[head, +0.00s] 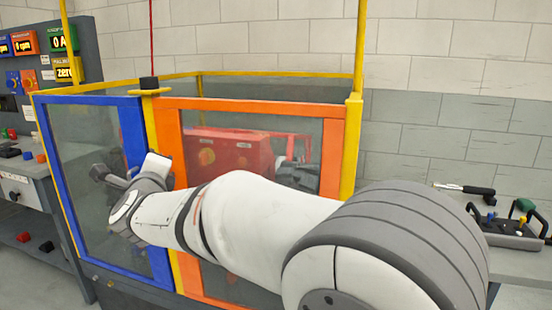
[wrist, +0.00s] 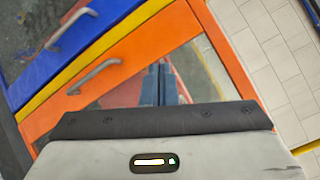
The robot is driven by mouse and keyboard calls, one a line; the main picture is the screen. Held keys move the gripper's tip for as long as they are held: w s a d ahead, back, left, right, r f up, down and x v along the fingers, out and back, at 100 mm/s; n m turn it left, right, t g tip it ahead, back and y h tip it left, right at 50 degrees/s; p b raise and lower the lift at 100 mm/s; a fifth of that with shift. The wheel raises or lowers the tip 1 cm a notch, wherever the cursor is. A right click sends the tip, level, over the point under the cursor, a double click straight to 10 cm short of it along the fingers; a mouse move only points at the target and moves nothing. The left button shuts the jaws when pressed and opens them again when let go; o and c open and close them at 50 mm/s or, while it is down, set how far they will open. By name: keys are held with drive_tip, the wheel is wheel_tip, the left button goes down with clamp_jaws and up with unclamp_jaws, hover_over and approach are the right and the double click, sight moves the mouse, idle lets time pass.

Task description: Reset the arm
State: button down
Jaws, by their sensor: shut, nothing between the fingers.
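My arm reaches leftward across the head view, in front of a fenced cell. My gripper (wrist: 161,84) shows in the wrist view as two dark fingers side by side, shut and empty. It points toward the orange-framed door (wrist: 140,80), apart from the door handles as far as I can see. In the head view, the wrist end of the arm is in front of the blue-framed door (head: 131,130), and my arm hides part of both doors.
The orange door (head: 250,107) has a red machine (head: 230,150) behind its glass. A control panel (head: 88,50) and bench stand at the left. A table at the right holds a tool (head: 465,188) and a dark fixture (head: 510,232). Yellow posts (head: 352,140) edge the cell.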

drive_tip(key=s+d+r+n+g+p, duration=0.2)
drive_tip(key=d+n+g+p, duration=0.5)
drive_tip(key=d+n, duration=0.9)
drive_tip(key=s+d+f+n+g+h+p, duration=0.1)
drive_tip(key=s+d+f+g+h+p, duration=0.1)
drive_tip(key=s+d, duration=0.5)
drive_tip(key=s+d+f+n+g+h+p, duration=0.1)
drive_tip(key=s+d+f+g+p, duration=0.1)
drive_tip(key=s+d, duration=0.6)
drive_tip(key=s+d+f+n+g+h+p, duration=0.2)
drive_tip(key=s+d+p, duration=0.4)
drive_tip(key=d, duration=0.6)
drive_tip(key=shift+s+d+f+g+h, duration=0.3)
drive_tip(key=shift+s+d+f+g, duration=0.1)
drive_tip(key=shift+s+g, duration=0.45)
drive_tip(key=shift+w, duration=0.1)
